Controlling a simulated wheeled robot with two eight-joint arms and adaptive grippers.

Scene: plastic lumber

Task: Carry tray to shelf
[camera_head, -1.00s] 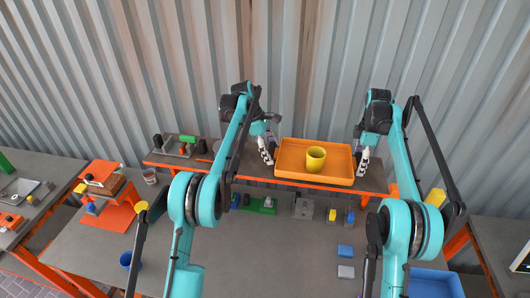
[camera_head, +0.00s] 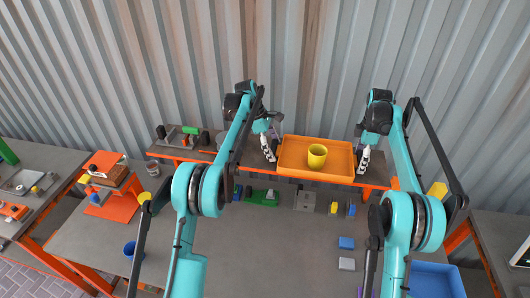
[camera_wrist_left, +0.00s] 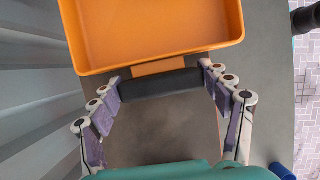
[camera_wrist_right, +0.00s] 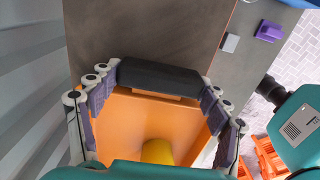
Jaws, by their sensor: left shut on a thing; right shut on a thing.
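The orange tray (camera_head: 295,157) is in front of the long shelf (camera_head: 195,156) at the back of the workbench, overlapping it in the head view. I cannot tell whether it rests on the shelf or hangs above it. A yellow cup (camera_head: 317,155) stands upright in the tray. My left gripper (camera_head: 269,148) is shut on the tray's left handle; the black handle (camera_wrist_left: 160,84) shows between its fingers. My right gripper (camera_head: 364,160) is shut on the tray's right handle, whose black bar (camera_wrist_right: 158,76) shows in the right wrist view.
A green-topped tool (camera_head: 190,131) stands at the shelf's left end. On the workbench (camera_head: 270,240) are a green part (camera_head: 265,197), blue and grey blocks, and a blue bin (camera_head: 435,280) at right. A corrugated wall (camera_head: 310,60) rises behind the shelf.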

